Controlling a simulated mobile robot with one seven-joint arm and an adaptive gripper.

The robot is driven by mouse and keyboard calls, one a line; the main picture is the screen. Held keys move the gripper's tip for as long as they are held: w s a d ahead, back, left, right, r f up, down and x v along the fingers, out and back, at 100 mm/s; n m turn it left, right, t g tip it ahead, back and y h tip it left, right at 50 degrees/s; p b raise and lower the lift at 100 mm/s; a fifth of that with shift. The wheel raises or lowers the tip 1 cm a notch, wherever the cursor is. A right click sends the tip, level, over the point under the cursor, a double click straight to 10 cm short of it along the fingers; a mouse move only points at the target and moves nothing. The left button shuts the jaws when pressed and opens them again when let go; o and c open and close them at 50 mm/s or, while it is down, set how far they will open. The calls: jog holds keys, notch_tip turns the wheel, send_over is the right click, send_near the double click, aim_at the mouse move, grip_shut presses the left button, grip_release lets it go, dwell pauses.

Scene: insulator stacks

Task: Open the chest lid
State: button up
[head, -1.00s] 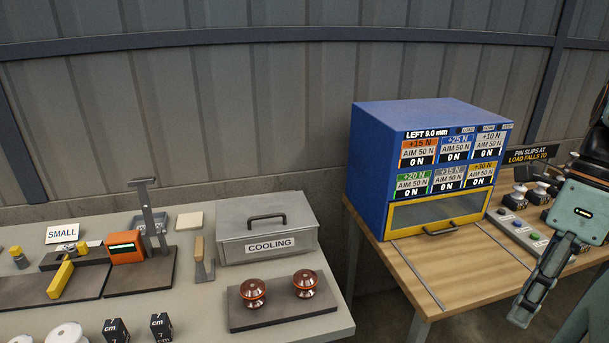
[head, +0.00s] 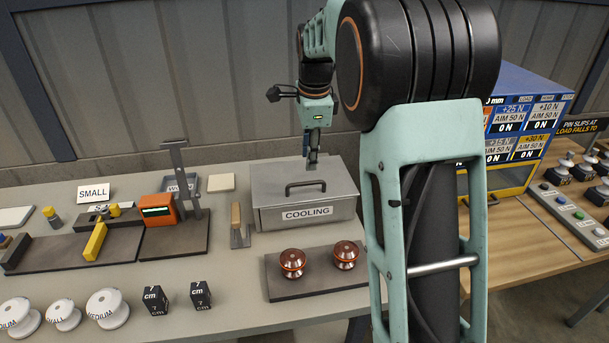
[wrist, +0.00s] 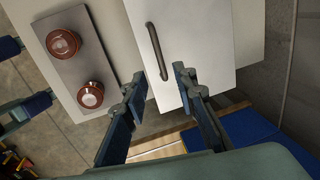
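The chest (head: 272,214) is a grey metal box labelled COOLING, at the back right of the grey table. Its flat lid (head: 268,182) is shut, with a dark bar handle (head: 305,186) on top. The handle also shows in the wrist view (wrist: 155,48). My gripper (head: 312,164) points down above the lid, behind the handle in the head view. In the wrist view, my gripper (wrist: 159,76) has its two fingers spread with nothing between them. The near end of the handle lies just beyond the gap between the fingertips.
Two brown insulators (head: 293,262) stand on a dark plate (head: 320,287) in front of the chest. A wooden-handled tool (head: 238,228) stands left of it. A blue cabinet (head: 535,78) is on the wooden table at right. My arm hides part of that table.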

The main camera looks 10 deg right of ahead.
aim_at(308, 184)
jog(key=f, duration=0.2)
jog(key=w+f, duration=0.1)
jog(key=f, duration=0.5)
jog(key=shift+w, duration=0.25)
jog(key=shift+c, duration=0.2)
grip_shut()
